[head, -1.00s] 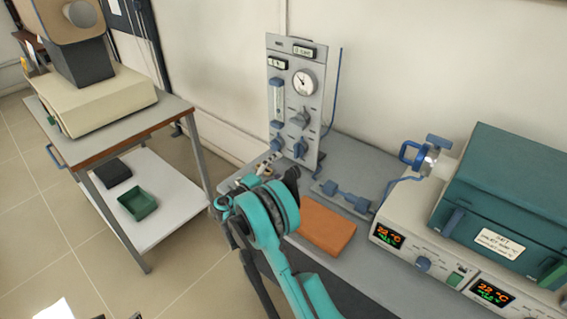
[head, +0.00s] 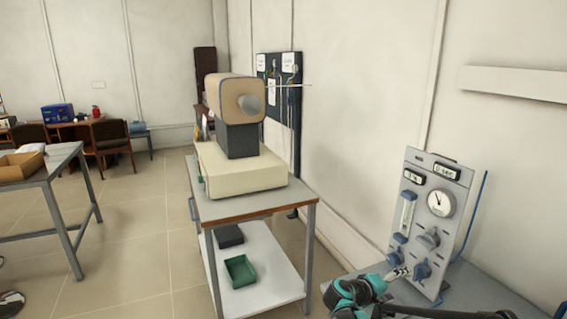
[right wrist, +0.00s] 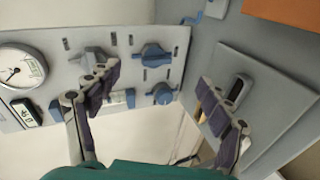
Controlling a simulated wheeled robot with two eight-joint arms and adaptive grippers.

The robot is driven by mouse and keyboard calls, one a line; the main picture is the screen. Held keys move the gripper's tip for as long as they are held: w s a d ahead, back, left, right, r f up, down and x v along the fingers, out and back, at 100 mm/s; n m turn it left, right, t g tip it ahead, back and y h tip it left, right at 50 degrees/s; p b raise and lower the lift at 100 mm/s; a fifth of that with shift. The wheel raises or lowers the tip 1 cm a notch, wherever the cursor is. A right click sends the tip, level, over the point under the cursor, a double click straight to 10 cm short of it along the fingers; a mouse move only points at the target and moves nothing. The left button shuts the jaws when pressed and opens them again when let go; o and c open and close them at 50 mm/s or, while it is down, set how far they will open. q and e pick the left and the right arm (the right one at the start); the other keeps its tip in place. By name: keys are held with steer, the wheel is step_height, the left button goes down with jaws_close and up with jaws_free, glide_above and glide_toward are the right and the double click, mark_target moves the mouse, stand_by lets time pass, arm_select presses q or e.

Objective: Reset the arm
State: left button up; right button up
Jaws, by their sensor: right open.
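My right gripper (head: 362,291) shows at the bottom of the head view, teal and dark, partly cut off by the lower edge. It is beside the gauge panel (head: 424,215), near its lower left. In the right wrist view the two dark fingers of the gripper (right wrist: 157,88) stand wide apart with nothing between them. The panel (right wrist: 65,62) with its round gauge and blue knobs lies beyond the fingers there. My left gripper is not in view.
A cart (head: 250,208) holds a beige instrument (head: 240,168), with a green tray (head: 240,271) on its lower shelf. Another table (head: 45,170) stands at the left. The floor between them is open. An orange block (right wrist: 285,10) shows in the right wrist view.

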steer(key=s+a+m+y, duration=0.1)
steer(key=s+a+y, duration=0.3)
steer(key=s, duration=0.5)
steer(key=s+a+m+y, duration=0.1)
steer(key=s+a+y, duration=0.3)
steer(key=s+a, duration=0.3)
steer(key=s+a+m+t+y, duration=0.1)
steer(key=s+a+y, duration=0.3)
steer(key=s, duration=0.9)
steer(key=shift+a+m, duration=0.3)
steer(key=shift+a, duration=0.65)
steer(key=shift+s, duration=0.1)
